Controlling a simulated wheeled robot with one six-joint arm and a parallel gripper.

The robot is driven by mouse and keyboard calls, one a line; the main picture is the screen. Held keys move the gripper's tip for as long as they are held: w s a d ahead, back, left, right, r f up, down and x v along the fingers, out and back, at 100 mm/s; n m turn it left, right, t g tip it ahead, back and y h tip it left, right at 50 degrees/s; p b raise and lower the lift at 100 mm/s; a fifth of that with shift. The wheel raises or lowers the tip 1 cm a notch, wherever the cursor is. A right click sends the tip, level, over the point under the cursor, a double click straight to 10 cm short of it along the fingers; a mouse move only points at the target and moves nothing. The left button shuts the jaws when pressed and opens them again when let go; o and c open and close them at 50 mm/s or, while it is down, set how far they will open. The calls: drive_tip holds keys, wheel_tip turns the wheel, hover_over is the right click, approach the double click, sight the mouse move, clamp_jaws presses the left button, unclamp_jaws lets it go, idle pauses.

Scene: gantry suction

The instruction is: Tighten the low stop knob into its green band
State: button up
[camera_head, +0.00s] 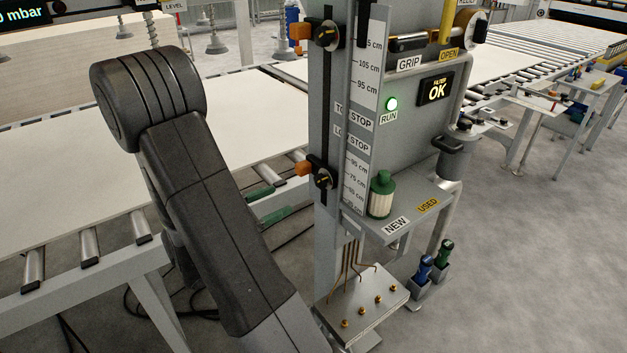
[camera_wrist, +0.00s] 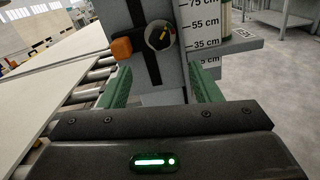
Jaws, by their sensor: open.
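The low stop knob (camera_head: 323,178) is a black round knob with a pale pointer mark, on the lower part of the slotted upright, beside an orange block (camera_head: 303,168). In the wrist view the knob (camera_wrist: 161,36) shows near the top centre, with the orange block (camera_wrist: 121,48) to its left. I cannot make out its green band or where the pointer stands against it. My gripper (camera_wrist: 160,80) is open and empty, its green fingers apart, with the knob above and beyond the gap between them. In the head view my arm hides most of the gripper.
A similar upper knob (camera_head: 327,35) sits higher on the upright. A shelf (camera_head: 425,205) with a green-capped filter (camera_head: 381,194) juts out right of the scale. A roller conveyor with a pale board (camera_head: 60,215) lies left. Open floor is at the right.

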sight(317, 183)
drive_tip(key=p+x, duration=0.1)
drive_tip(key=x, duration=1)
drive_tip(key=shift+w+d+p, duration=0.2)
drive_tip(key=shift+d+p, duration=0.1)
drive_tip(key=shift+p, duration=0.05)
drive_tip(key=c, duration=1)
drive_tip(key=shift+f, duration=0.1)
